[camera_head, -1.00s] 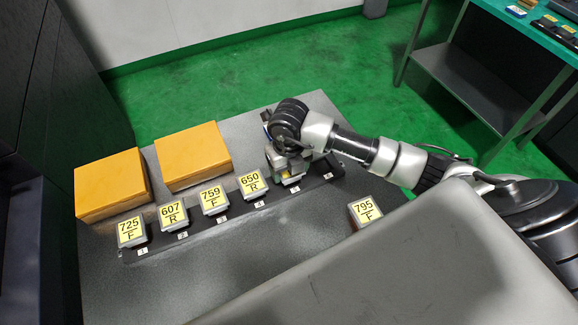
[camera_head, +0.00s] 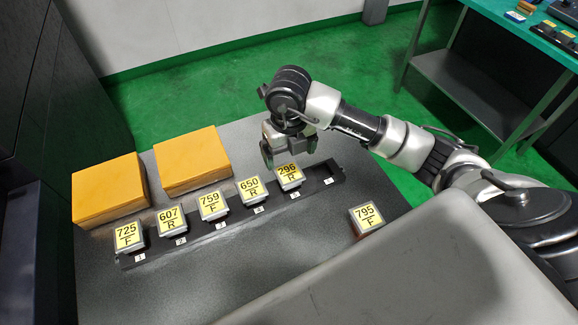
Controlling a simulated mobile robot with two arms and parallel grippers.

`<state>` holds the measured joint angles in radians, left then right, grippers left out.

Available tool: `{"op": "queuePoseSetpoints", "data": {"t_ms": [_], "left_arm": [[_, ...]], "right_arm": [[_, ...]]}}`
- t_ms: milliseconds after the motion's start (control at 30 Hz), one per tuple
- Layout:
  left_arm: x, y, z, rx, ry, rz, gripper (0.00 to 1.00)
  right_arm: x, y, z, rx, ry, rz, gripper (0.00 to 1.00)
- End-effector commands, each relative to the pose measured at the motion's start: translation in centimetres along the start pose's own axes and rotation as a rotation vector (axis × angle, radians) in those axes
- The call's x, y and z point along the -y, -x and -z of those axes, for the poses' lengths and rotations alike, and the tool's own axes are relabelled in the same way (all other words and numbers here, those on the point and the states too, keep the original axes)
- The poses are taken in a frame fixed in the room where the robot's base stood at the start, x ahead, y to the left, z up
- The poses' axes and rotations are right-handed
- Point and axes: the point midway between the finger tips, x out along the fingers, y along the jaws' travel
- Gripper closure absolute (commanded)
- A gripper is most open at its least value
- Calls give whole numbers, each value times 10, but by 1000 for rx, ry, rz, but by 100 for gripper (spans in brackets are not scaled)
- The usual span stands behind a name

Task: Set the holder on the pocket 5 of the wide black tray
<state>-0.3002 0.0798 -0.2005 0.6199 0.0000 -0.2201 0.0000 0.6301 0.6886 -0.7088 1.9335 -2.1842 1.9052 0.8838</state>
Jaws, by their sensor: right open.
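The wide black tray (camera_head: 324,174) lies on the grey table with a row of holders in its numbered pockets. The holder marked 296 R (camera_head: 289,177) sits in the fifth pocket from the left, beside the empty pocket at the tray's right end. My right gripper (camera_head: 284,158) is open and empty, just behind and above that holder, and appears apart from it. Holders 725 F (camera_head: 130,235), 607 R (camera_head: 171,219), 759 F (camera_head: 212,204) and 650 R (camera_head: 252,190) fill the pockets to the left. My left gripper is not in view.
Holder 795 F (camera_head: 367,216) stands alone on the table (camera_head: 290,235) at the right. Two orange boxes (camera_head: 108,189) (camera_head: 192,161) stand behind the tray. A green-topped bench (camera_head: 530,35) with small items is at the upper right. The table in front of the tray is clear.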

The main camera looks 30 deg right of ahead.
Motion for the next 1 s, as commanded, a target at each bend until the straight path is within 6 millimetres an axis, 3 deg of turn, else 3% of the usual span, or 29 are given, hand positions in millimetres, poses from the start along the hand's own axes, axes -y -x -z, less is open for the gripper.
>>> {"op": "queuePoseSetpoints", "data": {"t_ms": [100, 300, 1000], "left_arm": [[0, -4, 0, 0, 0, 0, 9], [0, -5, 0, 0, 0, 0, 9], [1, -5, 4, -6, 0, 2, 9]], "right_arm": [[0, 20, -1, 5, 1, -1, 9], [0, 37, 0, 1, 1, 0, 9], [0, 39, 0, -1, 0, 0, 9]]}}
